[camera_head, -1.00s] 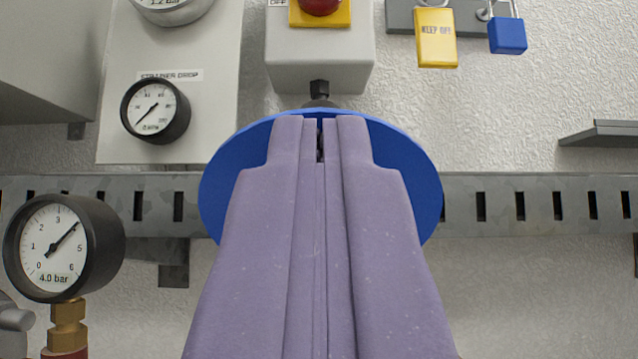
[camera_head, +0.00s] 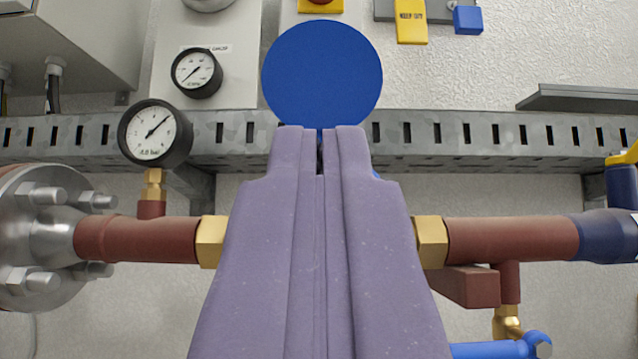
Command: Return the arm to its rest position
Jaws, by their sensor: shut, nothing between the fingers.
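My gripper (camera_head: 320,135) is in the lower middle of the head camera view, its two purple-grey fingers pressed together with nothing between them. A round blue disc (camera_head: 322,70) stands just beyond and above the fingertips. The fingertips overlap its lower edge in the picture, and a clear gap or contact cannot be told. The fingers hide the middle of the pipe run behind them.
A red-brown pipe with brass nuts runs left (camera_head: 150,240) and right (camera_head: 510,240) behind my gripper. A flanged steel fitting (camera_head: 40,235) is at left, a pressure gauge (camera_head: 155,134) above it. A slotted rail (camera_head: 500,135) crosses the wall. A shelf (camera_head: 580,99) juts out at right.

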